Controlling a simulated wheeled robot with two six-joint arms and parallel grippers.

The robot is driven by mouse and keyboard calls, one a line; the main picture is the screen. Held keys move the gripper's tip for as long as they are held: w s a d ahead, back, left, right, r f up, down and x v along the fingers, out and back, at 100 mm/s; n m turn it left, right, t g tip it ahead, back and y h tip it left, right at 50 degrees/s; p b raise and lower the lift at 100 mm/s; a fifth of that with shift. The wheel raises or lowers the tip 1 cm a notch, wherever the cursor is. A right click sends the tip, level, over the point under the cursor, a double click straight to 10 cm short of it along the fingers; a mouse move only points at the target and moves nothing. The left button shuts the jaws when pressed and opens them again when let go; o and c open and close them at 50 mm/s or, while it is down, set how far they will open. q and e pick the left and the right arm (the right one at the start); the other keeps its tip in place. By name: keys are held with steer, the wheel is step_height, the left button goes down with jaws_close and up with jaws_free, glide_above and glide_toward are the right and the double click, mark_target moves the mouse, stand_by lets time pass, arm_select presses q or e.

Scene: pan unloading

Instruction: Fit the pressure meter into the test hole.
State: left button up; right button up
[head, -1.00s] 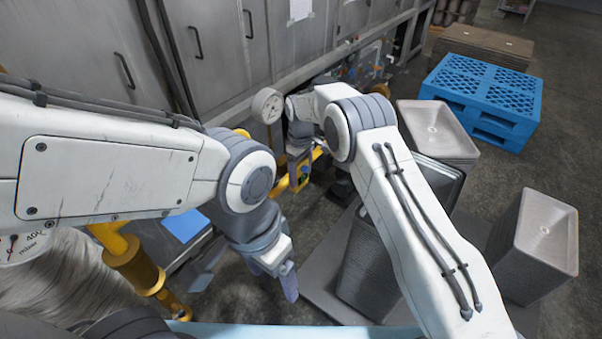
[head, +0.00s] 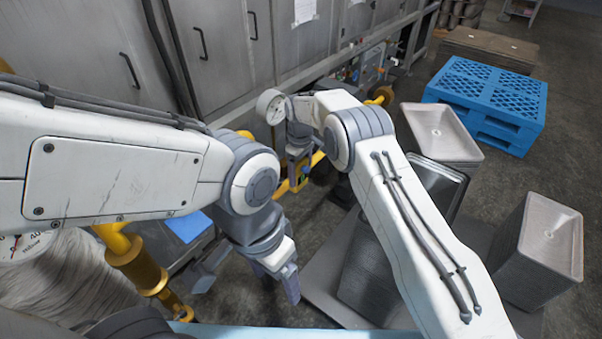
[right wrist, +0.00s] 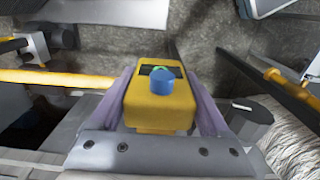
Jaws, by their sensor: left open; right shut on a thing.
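The pressure meter is a yellow box (right wrist: 143,113) with a blue knob on top and a dark display, in the middle of the right wrist view. My right gripper (right wrist: 158,82) is shut on it, a finger on each side. In the head view the meter (head: 304,180) is small beneath my right gripper (head: 298,160), beside a yellow pipe, and appears held clear of the floor. My left gripper (head: 288,280) is open and empty, lower in the picture, pointing down. I cannot make out the test hole in either view.
A round white gauge (head: 271,106) stands beside my right wrist. A yellow pipe (head: 148,272) and fluted cylinder (head: 60,275) are at lower left. Grey cabinets (head: 90,50) line the back. Stacked trays (head: 440,130) and a blue pallet (head: 487,95) stand right.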

steer(key=shift+w+a, duration=0.55)
steer(key=shift+a, duration=0.15)
stand_by(0.5)
steer(key=o, duration=1.2)
steer(key=shift+o, duration=0.2)
step_height(320, 180, up, 9)
steer(key=shift+r+b, duration=0.2)
steer(key=shift+b, duration=0.5)
steer(key=shift+r, duration=0.6)
